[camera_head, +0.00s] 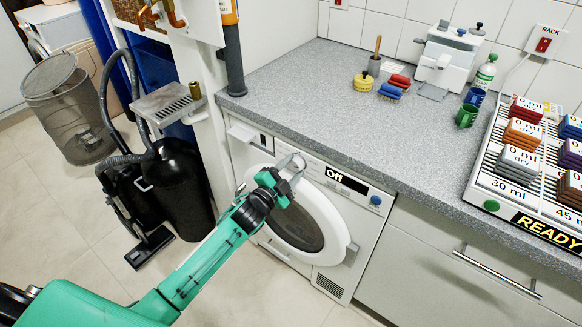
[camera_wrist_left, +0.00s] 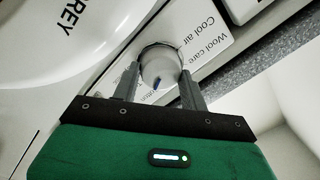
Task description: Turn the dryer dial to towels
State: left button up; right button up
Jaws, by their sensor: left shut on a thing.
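The white dryer (camera_head: 335,232) stands under the grey counter, its round door closed. My left gripper (camera_head: 292,163) is at the dryer's upper front panel. In the left wrist view its two fingers (camera_wrist_left: 158,80) are shut on opposite sides of the round silver dial (camera_wrist_left: 161,62). A blue mark on the dial faces the gripper body. The labels "Cool air" and "Wool care" show beside the dial; other labels are hidden behind the gripper, and I cannot read a towels label. My right gripper is not in view.
A blue button (camera_head: 376,200) is right of the display. The counter (camera_head: 320,95) holds brushes, mugs, a bottle and a white rack (camera_head: 480,185) of coloured blocks marked "READY". A black vacuum cleaner (camera_head: 175,185) and a mesh bin (camera_head: 70,110) stand left of the dryer.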

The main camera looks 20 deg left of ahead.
pick_arm(q)
jog(key=m, duration=0.2)
jog(key=shift+m, duration=0.4)
jog(key=shift+m+h, duration=0.3)
jog(key=shift+m, duration=0.8)
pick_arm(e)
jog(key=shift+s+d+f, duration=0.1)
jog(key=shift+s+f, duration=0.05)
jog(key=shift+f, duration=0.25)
pick_arm(q)
jog(key=o, duration=1)
jog(key=shift+f, duration=0.1)
